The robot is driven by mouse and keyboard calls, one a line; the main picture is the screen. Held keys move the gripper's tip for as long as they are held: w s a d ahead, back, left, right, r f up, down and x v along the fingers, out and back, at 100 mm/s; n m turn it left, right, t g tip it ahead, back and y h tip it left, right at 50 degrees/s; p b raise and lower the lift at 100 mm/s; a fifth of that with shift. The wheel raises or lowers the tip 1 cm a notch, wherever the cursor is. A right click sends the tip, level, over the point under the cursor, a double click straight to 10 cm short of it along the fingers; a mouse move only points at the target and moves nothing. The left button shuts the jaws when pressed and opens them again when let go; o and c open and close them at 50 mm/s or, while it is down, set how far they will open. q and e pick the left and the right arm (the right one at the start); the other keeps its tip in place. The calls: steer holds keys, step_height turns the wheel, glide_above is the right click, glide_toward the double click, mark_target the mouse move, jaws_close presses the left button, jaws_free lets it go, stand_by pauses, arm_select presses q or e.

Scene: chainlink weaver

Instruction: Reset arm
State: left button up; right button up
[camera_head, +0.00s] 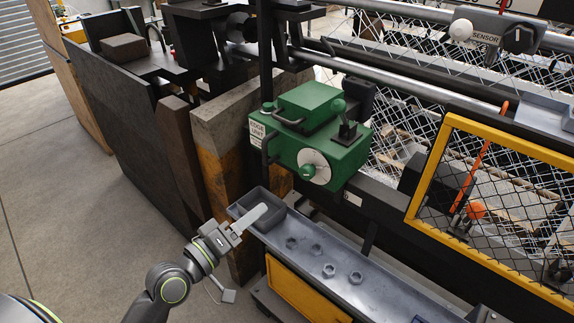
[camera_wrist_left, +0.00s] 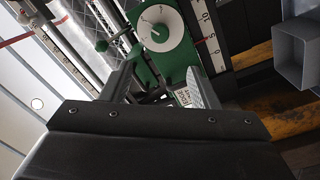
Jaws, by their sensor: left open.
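My left arm comes in from the bottom left in the head view. Its gripper (camera_head: 252,216) is over the left end of a metal tray, in front of a small grey bin (camera_head: 277,200). In the left wrist view the gripper (camera_wrist_left: 161,82) has its two fingers apart with nothing held between them. Beyond them is the green unit (camera_head: 318,133) with a white dial (camera_head: 313,167). The unit also shows in the left wrist view (camera_wrist_left: 178,62), apart from the fingers as far as I can tell. My right gripper is not in view.
The metal tray (camera_head: 375,282) holds several loose nuts (camera_head: 328,270). A yellow-framed mesh guard (camera_head: 492,134) is at the right. Concrete and dark panels (camera_head: 140,130) stand left of the green unit. The floor (camera_head: 60,190) at the left is clear.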

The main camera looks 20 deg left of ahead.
arm_select(q)
steer(key=s+a+f+g+y, duration=0.1)
steer(key=a+f+g+y, duration=0.15)
steer(key=f, duration=0.85)
steer(key=s+a+f+g+y, duration=0.2)
steer(key=a+f, duration=0.1)
steer(key=f, duration=0.9)
steer(key=s+a+f+g+y, duration=0.1)
steer(key=a+f+g+y, duration=0.15)
steer(key=f, duration=0.85)
steer(key=s+a+f+m+g, duration=0.2)
steer(key=s+f+m+g, duration=0.25)
steer(key=s+f, duration=1.15)
steer(key=s+d+f+m+g, duration=0.1)
steer(key=s+f, duration=0.3)
steer(key=s, duration=0.4)
steer(key=s+d+f+m+g, duration=0.1)
steer(key=s+d+f+g, duration=0.1)
steer(key=s, duration=0.5)
steer(key=shift+s+f+g+y, duration=0.3)
steer(key=shift+s+f+g, duration=0.1)
steer(key=shift+f+g, duration=0.45)
